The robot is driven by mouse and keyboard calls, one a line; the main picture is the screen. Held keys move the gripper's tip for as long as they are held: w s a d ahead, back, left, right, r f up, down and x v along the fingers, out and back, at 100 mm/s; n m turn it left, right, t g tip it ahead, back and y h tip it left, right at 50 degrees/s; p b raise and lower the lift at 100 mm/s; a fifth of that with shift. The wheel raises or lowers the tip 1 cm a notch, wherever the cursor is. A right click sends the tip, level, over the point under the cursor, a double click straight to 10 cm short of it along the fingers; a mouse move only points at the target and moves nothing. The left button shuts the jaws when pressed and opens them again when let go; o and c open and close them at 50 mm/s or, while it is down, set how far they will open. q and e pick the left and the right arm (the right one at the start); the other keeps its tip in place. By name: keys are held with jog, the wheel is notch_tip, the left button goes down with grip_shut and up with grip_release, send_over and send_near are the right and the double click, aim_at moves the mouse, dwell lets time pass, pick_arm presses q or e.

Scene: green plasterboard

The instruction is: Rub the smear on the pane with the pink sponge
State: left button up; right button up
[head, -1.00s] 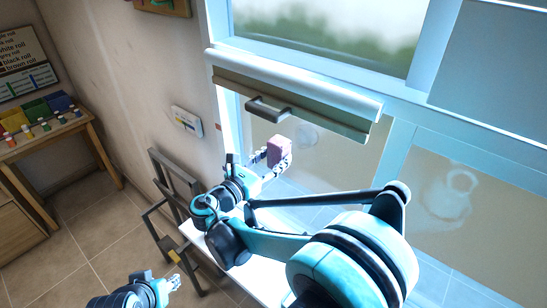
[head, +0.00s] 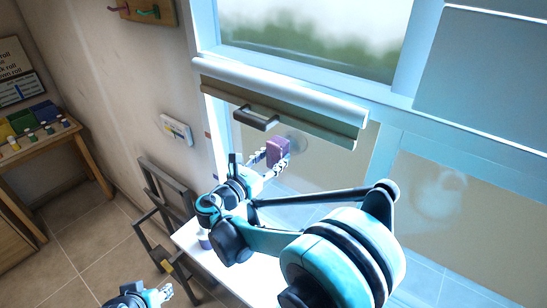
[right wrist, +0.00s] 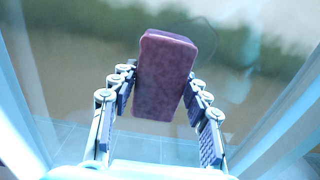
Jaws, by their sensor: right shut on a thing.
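The pink sponge (head: 278,151) is upright between the fingers of my right gripper (head: 272,163), which is shut on it. In the right wrist view the sponge (right wrist: 163,78) looks purple-pink, with a finger (right wrist: 122,88) on each side. A faint round smear (head: 298,143) shows on the lower pane (head: 335,165), just right of the sponge and partly behind it. In the right wrist view the smear (right wrist: 235,68) is a faint outline right of the sponge. Whether the sponge touches the glass is not clear. My left gripper (head: 164,294) is low at the left, away from the pane.
A rolled blind (head: 285,92) and a dark handle (head: 256,117) sit just above the sponge. A white sill or table (head: 235,275) is below my right arm. A dark frame (head: 160,215) leans by the wall. A wooden table (head: 60,150) stands left.

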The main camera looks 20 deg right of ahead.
jog(key=shift+x, duration=0.95)
dwell(0.3)
